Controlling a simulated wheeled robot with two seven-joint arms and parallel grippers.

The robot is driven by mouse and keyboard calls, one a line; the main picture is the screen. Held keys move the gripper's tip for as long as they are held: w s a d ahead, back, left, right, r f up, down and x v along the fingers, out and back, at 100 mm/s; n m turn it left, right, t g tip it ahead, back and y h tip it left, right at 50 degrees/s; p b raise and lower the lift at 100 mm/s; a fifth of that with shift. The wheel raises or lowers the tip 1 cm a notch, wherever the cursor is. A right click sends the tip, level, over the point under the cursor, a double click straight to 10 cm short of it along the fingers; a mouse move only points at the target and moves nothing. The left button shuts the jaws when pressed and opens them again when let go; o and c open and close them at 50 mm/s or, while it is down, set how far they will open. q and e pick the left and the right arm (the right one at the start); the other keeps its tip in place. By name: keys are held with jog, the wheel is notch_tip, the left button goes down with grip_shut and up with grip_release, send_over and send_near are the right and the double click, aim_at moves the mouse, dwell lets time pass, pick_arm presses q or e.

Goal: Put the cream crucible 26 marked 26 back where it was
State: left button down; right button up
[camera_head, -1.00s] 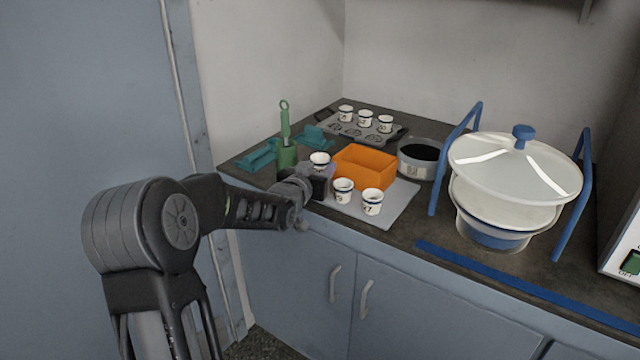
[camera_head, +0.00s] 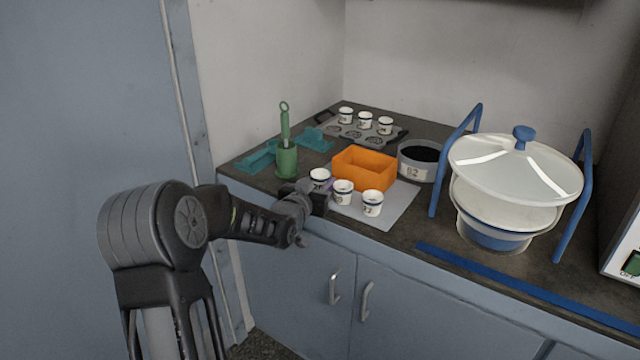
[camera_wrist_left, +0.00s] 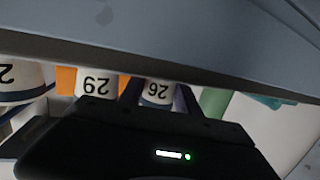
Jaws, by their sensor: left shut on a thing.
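The cream crucible marked 26 (camera_head: 320,178) is in my left gripper (camera_head: 317,190), which is shut on it at the left end of the light mat (camera_head: 402,207). The gripper hides its lower part, so I cannot tell whether it touches the mat. In the left wrist view the crucible's upside-down 26 (camera_wrist_left: 158,93) shows between the jaws. Crucible 29 (camera_head: 343,192) stands just right of it, and crucible 27 (camera_head: 372,203) further right. In the wrist view crucible 29 (camera_wrist_left: 97,84) is close beside the held one. My right gripper is not in view.
An orange box (camera_head: 364,168) stands behind the crucibles. A green holder (camera_head: 287,162) with a tool is at the left. A rack (camera_head: 352,138) with three crucibles and empty holes is at the back. A dark-filled dish (camera_head: 419,162) and the lidded sieve bowl (camera_head: 515,160) are right.

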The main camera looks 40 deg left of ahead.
pick_arm(q)
jog(key=c, duration=1.1)
grip_release()
jog(key=shift+f, duration=0.1)
jog(key=shift+c, duration=0.2)
jog(key=shift+r+p, duration=0.3)
jog(key=shift+p, duration=0.05)
jog(key=v, duration=1.2)
jog(key=shift+f, duration=0.2)
